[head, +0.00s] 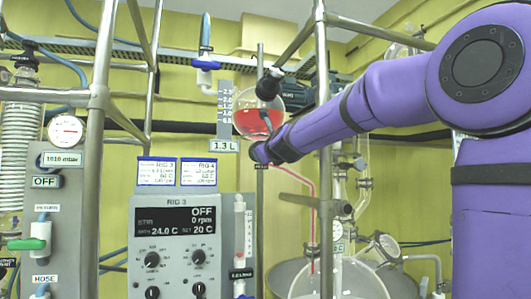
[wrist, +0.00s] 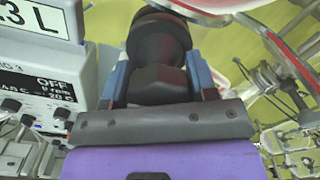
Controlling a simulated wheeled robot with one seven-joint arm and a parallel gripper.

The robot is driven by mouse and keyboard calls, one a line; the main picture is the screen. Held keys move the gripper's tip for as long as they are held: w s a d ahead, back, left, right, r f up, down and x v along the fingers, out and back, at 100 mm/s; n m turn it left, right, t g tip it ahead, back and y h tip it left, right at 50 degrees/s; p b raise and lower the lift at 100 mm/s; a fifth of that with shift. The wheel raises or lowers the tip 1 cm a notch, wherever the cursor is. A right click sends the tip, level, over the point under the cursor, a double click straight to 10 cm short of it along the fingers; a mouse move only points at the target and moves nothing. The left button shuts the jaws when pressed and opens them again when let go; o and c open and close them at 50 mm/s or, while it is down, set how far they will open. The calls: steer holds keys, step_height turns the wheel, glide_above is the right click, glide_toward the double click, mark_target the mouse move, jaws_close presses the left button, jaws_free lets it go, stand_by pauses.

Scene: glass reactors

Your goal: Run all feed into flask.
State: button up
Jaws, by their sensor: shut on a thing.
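A round glass feed vessel (head: 258,122) holds red liquid, beside a graduated scale (head: 225,108) and a "1.3 L" label (head: 224,146). My gripper (head: 266,150) is just below this vessel in the head view, its fingers small and partly hidden. In the wrist view, the blue fingers of my gripper (wrist: 158,82) are shut on a black valve handle (wrist: 158,45). A thin red line (head: 312,205) runs from beside my gripper down to the large glass flask (head: 345,282) at the bottom. The flask's contents are mostly out of frame.
Steel frame posts (head: 98,130) stand at left and in the middle (head: 324,130), close to my arm. The RIG 3 control box (head: 175,245) reads OFF, 0 rpm. A pressure gauge panel (head: 55,220) with a green handle is at far left. Glassware and a gauge (head: 385,247) stand right of the flask.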

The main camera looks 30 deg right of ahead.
steer(key=n, duration=0.4)
steer(key=shift+d+n, duration=0.1)
steer(key=shift+n, duration=0.2)
steer(key=n, duration=0.4)
steer(key=shift+n, duration=0.3)
steer(key=n, duration=0.3)
steer(key=shift+r+n, duration=0.1)
steer(key=shift+n, duration=0.2)
steer(key=n, duration=0.4)
steer(key=shift+n, duration=0.3)
steer(key=n, duration=0.4)
steer(key=shift+r+n, duration=0.1)
steer(key=shift+n, duration=0.2)
steer(key=n, duration=0.3)
steer(key=shift+n, duration=0.3)
steer(key=n, duration=0.4)
steer(key=shift+n, duration=0.3)
steer(key=n, duration=0.4)
steer(key=shift+a, duration=0.2)
steer(key=n, duration=0.7)
steer(key=shift+a+n, duration=0.1)
steer(key=shift+n, duration=0.2)
steer(key=n, duration=0.6)
steer(key=shift+f, duration=0.2)
steer(key=n, duration=0.6)
steer(key=shift+f+n, duration=0.1)
steer(key=shift+n, duration=0.3)
steer(key=n, duration=0.3)
steer(key=shift+n, duration=2)
